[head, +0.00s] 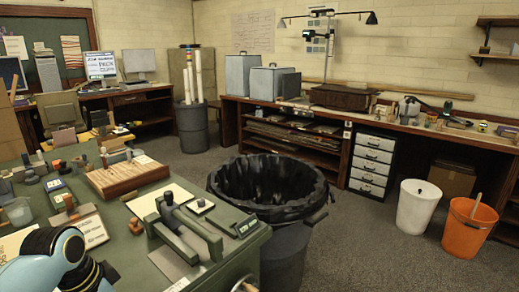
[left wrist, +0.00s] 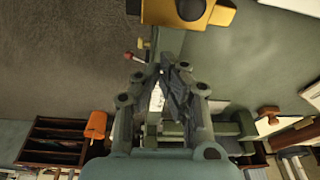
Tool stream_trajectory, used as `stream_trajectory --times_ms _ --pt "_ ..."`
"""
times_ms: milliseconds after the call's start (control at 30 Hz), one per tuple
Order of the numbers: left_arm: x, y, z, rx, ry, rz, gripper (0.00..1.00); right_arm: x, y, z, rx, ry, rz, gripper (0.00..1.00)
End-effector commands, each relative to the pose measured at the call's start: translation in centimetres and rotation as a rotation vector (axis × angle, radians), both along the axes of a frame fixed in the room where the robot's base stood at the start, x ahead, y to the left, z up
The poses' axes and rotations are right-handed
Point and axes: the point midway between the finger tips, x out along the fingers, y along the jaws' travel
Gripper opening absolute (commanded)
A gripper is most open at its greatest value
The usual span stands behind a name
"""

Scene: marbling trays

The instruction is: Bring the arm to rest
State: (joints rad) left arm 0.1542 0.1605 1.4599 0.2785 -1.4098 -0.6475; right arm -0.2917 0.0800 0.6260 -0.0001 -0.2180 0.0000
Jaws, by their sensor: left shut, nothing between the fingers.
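My left arm (head: 50,262) comes in at the bottom left of the head view, low over the near end of the green table (head: 125,250). Its gripper is cut off or hidden there. In the left wrist view the left gripper (left wrist: 172,68) shows at the middle, its dark fingers shut with nothing held. Floor and green surface show around it. My right gripper and right arm are not in either view.
The green table carries a wooden block (head: 125,178), a green press-like tool (head: 185,228) and several small items. A black-lined bin (head: 268,190) stands beside it. A white bucket (head: 417,207) and an orange bucket (head: 468,228) stand right, with open floor between.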

Motion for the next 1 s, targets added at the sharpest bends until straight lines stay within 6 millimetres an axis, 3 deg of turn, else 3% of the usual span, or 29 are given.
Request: stream_trajectory --times_ms 133,267,400,600,1000 --pt "-3.1 -0.3 0.4 0.015 -0.003 0.056 0.00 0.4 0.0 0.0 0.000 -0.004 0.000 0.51" --pt "-6.3 -0.7 1.3 0.028 -0.011 0.125 0.00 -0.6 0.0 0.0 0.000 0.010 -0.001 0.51" --pt "-10.4 -0.9 2.9 0.042 -0.025 0.214 0.00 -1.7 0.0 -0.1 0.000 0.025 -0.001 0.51" --pt "-15.6 -1.2 6.1 0.051 -0.051 0.341 0.00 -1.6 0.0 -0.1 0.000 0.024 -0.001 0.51" --pt "-22.4 -1.2 12.0 0.048 -0.097 0.533 0.00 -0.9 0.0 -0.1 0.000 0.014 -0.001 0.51"
